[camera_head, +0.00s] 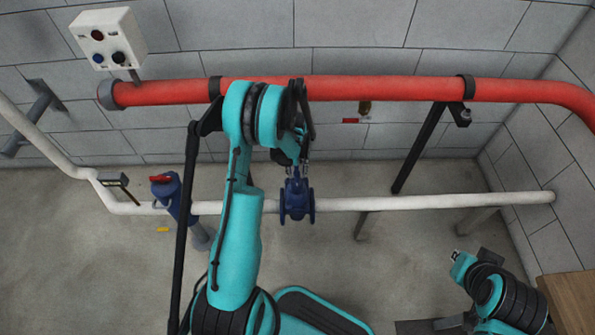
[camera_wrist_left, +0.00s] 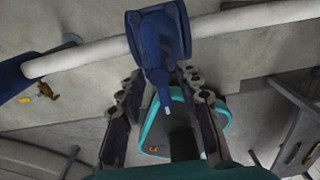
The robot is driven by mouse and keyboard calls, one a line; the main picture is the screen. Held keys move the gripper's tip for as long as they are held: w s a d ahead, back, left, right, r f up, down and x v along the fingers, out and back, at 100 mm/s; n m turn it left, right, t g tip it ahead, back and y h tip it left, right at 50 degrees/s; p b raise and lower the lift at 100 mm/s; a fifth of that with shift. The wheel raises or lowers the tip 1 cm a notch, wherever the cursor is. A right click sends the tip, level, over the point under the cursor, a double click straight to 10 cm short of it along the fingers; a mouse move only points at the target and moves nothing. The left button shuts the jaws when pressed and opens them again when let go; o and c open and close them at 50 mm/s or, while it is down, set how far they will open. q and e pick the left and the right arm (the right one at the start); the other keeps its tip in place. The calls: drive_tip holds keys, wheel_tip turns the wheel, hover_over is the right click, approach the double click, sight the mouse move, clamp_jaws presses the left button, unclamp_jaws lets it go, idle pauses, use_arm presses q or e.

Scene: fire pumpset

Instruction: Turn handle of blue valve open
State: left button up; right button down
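The blue valve (camera_head: 297,200) sits on the white pipe (camera_head: 420,202) near the middle of the head view, with a round flange on each side. In the left wrist view the blue valve (camera_wrist_left: 158,40) is at the top, its narrow neck and pale stem tip pointing down between my fingers. My left gripper (camera_head: 298,165) is at the valve's upper part, partly hidden by my arm. In the wrist view the left gripper (camera_wrist_left: 165,110) is open, one finger on each side of the neck. I cannot tell whether they touch, and no handle shows clearly.
A thick red pipe (camera_head: 390,88) runs along the wall above the valve. Another blue fitting with a red top (camera_head: 170,192) stands to the left. Black supports (camera_head: 420,150) stand to the right. A control box (camera_head: 108,38) hangs upper left. A wooden surface (camera_head: 572,300) is lower right.

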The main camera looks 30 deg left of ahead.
use_arm(q)
clamp_jaws()
drive_tip(key=shift+n, duration=0.3)
